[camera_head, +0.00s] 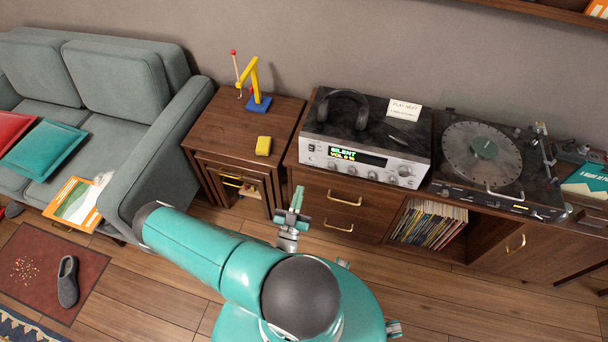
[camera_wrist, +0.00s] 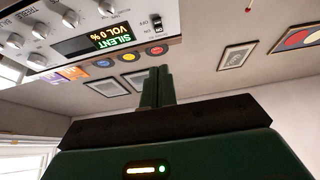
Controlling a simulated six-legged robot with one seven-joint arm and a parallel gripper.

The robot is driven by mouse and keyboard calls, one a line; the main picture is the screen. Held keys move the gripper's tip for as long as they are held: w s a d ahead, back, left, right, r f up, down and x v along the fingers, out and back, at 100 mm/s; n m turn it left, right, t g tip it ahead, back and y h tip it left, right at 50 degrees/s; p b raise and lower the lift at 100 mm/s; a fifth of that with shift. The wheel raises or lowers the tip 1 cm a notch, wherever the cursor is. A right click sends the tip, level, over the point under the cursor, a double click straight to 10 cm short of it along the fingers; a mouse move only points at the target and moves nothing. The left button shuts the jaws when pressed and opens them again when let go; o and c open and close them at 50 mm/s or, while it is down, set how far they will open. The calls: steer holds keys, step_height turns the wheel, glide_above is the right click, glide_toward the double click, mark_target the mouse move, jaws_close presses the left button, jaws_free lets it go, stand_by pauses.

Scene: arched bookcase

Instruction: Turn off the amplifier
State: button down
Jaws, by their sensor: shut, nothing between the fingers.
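The silver amplifier (camera_head: 318,153) stands on the cabinet, its lit display reading "SILENT VOL 0 %". In the wrist view its front panel (camera_wrist: 190,18) appears upside down, with the display (camera_wrist: 114,36), several silver knobs and a small dark switch (camera_wrist: 157,22) beside ON and OFF marks. I cannot tell which way the switch is set. Blue, yellow and red round buttons (camera_wrist: 129,57) lie along the panel's edge. My gripper (camera_head: 298,193) is in front of and below the amplifier's left end, apart from it. In the wrist view its green fingers (camera_wrist: 155,85) are shut and empty.
Headphones (camera_head: 343,108) and a note card (camera_head: 404,110) lie on the amplifier. A turntable (camera_head: 482,155) stands to its right. A small wooden cabinet (camera_head: 222,125) with a yellow block (camera_head: 263,146) is to the left, beside the sofa (camera_head: 150,140). Drawer handles stick out below the amplifier.

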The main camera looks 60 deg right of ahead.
mark_target(312, 150)
steer(key=x, duration=0.4)
steer(key=f+x, duration=0.1)
steer(key=x, duration=0.3)
steer(key=d+f+x, duration=0.1)
steer(key=x, duration=0.2)
steer(key=shift+w+d, duration=0.2)
steer(key=shift+d, duration=0.45)
steer(key=shift+w+d+f, duration=0.2)
steer(key=shift+d+f, duration=0.45)
steer(key=shift+d, duration=0.2)
steer(key=shift+r, duration=0.1)
steer(key=shift+a, duration=0.1)
